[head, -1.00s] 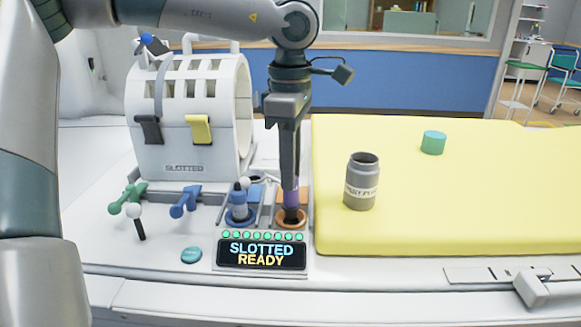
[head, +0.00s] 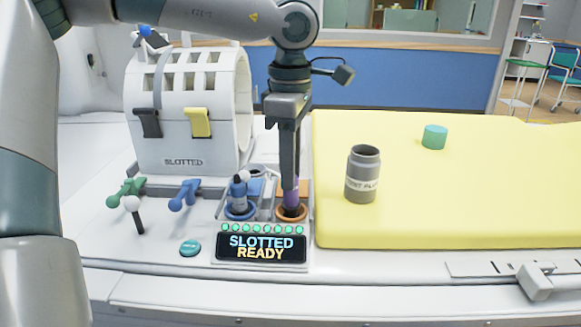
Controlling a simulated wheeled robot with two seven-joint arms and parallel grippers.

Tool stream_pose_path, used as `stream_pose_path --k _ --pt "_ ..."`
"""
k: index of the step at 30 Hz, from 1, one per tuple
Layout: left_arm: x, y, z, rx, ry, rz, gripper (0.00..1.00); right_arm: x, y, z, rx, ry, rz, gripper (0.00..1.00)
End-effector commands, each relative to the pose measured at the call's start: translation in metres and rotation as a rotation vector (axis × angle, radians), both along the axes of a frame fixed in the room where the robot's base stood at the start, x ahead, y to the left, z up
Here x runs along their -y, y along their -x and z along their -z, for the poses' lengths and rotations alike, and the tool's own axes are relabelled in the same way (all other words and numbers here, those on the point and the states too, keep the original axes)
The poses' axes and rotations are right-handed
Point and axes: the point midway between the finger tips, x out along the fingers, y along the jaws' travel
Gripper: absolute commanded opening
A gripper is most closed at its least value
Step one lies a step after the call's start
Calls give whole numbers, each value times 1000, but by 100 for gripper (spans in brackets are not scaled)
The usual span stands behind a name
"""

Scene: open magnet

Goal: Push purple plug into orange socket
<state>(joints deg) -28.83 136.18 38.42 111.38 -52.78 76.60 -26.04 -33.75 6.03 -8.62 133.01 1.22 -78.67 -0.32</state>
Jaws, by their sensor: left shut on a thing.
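My left gripper (head: 290,180) comes down from above, pointing straight down, and is shut on the purple plug (head: 291,195). The plug is upright and shows only partly below and beside the fingers. Its lower end is at the orange socket (head: 292,216), a ring at the front of the panel. The ring's inside is largely hidden, so I cannot tell how deep the plug sits. My right gripper is not in view.
A blue plug (head: 239,195) stands in a blue socket just left. A display (head: 261,247) reads "SLOTTED READY". Levers and a white slotted coil (head: 187,110) stand further left. A grey jar (head: 363,174) and green cylinder (head: 434,137) rest on the yellow mattress (head: 480,190).

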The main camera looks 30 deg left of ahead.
Motion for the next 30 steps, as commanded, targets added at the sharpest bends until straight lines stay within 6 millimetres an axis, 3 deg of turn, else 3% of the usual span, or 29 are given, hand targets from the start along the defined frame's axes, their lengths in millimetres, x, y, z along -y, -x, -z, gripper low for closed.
stream_pose_path --k 29,30 --pt "0 0 11 0 0 0 0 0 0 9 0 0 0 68" --pt "0 0 11 0 0 0 31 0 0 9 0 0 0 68"
